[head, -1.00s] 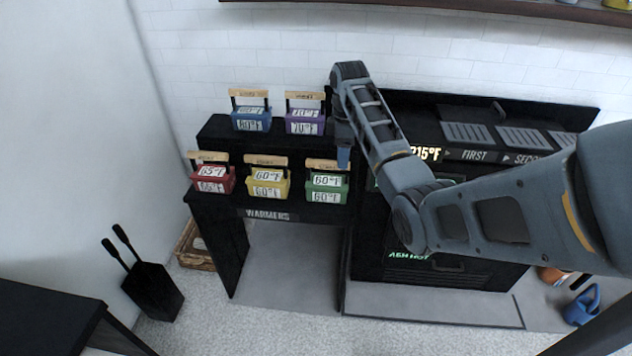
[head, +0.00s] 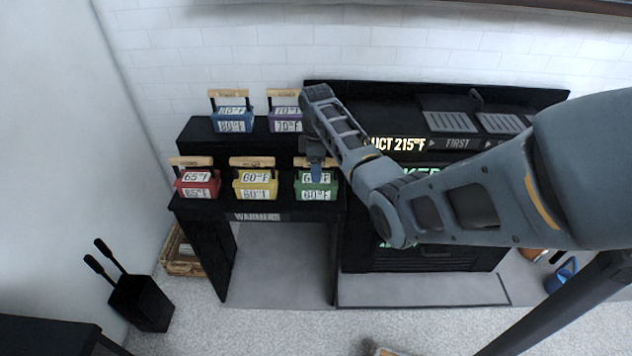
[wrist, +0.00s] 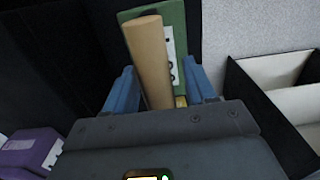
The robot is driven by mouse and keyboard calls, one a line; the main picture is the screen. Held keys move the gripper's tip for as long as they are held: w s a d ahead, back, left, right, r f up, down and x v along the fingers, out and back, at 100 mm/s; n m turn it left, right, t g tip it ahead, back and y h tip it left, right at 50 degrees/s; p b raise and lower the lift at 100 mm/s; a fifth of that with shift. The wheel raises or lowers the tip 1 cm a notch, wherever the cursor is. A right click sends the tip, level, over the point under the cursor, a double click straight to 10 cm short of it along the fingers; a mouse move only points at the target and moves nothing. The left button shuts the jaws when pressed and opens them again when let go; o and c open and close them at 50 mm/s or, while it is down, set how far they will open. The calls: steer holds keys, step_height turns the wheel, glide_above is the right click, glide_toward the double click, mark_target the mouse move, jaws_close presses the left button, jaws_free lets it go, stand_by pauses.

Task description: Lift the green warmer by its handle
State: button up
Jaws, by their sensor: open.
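The green warmer (head: 318,191) stands at the right end of the front row on the black stand, with a 60°F label. My gripper (head: 316,172) is right over it and hides part of its top and handle. In the wrist view the warmer's green body (wrist: 174,20) is at the top. Its round wooden handle (wrist: 148,60) shows between the two blue fingers of my gripper (wrist: 161,88). The fingers are open, with a gap visible on the right side of the handle. I cannot tell whether the left finger touches it.
A yellow warmer (head: 255,187) and a red warmer (head: 197,187) stand to the left in the same row. Blue (head: 232,122) and purple (head: 284,122) warmers are on the shelf behind. A black machine (head: 450,120) stands to the right.

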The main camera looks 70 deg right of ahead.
steer(key=shift+f, duration=0.35)
steer(key=shift+c, duration=0.2)
jaws_close()
steer(key=shift+r, duration=0.1)
stand_by(0.9)
